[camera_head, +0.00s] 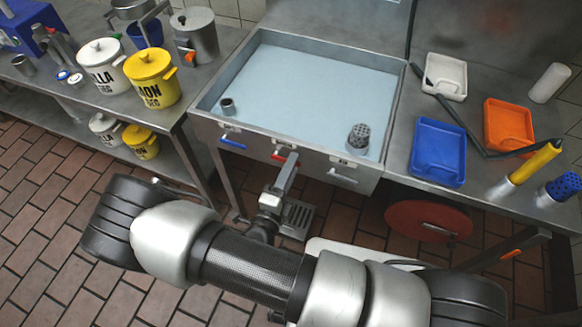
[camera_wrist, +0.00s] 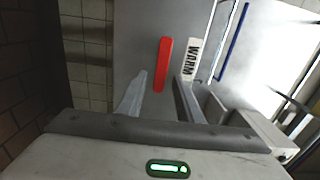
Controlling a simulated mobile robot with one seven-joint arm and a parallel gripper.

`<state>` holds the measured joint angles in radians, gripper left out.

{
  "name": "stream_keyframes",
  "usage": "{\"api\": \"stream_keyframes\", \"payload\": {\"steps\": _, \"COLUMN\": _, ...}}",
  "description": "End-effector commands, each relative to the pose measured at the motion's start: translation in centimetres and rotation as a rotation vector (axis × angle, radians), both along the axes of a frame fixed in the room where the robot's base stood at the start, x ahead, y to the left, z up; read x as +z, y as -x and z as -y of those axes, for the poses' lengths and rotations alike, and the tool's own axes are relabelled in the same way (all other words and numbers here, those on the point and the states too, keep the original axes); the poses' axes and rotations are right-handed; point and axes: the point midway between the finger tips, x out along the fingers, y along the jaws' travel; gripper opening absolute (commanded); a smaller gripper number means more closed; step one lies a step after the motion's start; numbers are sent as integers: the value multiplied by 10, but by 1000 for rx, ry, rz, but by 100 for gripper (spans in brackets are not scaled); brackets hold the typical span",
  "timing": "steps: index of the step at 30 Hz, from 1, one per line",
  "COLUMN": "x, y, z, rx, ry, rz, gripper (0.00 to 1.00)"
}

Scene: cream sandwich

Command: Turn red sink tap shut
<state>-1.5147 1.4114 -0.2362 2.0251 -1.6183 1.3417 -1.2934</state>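The red sink tap (camera_head: 278,156) is a small lever on the front panel of the sink (camera_head: 385,175). In the wrist view the red tap (camera_wrist: 164,62) is a long red bar beside a white label reading WARM (camera_wrist: 192,60). My gripper (camera_head: 289,160) is at the panel, just right of and over part of the red tap. In the wrist view my gripper (camera_wrist: 161,78) is open. Its fingers stand either side of the bar's near end, with narrow gaps. Whether the fingers touch the bar cannot be told.
A blue tap (camera_head: 232,143) sits left on the same panel, and a pale handle (camera_head: 343,179) sits right. The basin holds a dark perforated cup (camera_head: 358,138) and a small cup (camera_head: 228,106). Pots and trays stand on the side counters. A red disc (camera_head: 428,217) is below right.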

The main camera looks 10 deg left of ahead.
Motion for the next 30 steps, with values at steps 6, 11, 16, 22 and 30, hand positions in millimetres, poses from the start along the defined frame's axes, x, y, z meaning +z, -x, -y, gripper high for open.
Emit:
{"api": "stream_keyframes", "payload": {"steps": 6, "x": 0, "y": 13, "z": -3, "rx": 3, "ry": -1, "rz": -2, "gripper": 33}}
{"api": "stream_keyframes", "payload": {"steps": 11, "x": -1, "y": 46, "z": -7, "rx": 4, "ry": -2, "rz": -2, "gripper": 33}}
{"api": "stream_keyframes", "payload": {"steps": 16, "x": -1, "y": 88, "z": -11, "rx": 4, "ry": -2, "rz": -3, "gripper": 33}}
{"api": "stream_keyframes", "payload": {"steps": 22, "x": -1, "y": 134, "z": -16, "rx": 3, "ry": -1, "rz": -2, "gripper": 33}}
{"api": "stream_keyframes", "payload": {"steps": 30, "x": 0, "y": 169, "z": -20, "rx": 1, "ry": -1, "rz": 0, "gripper": 33}}
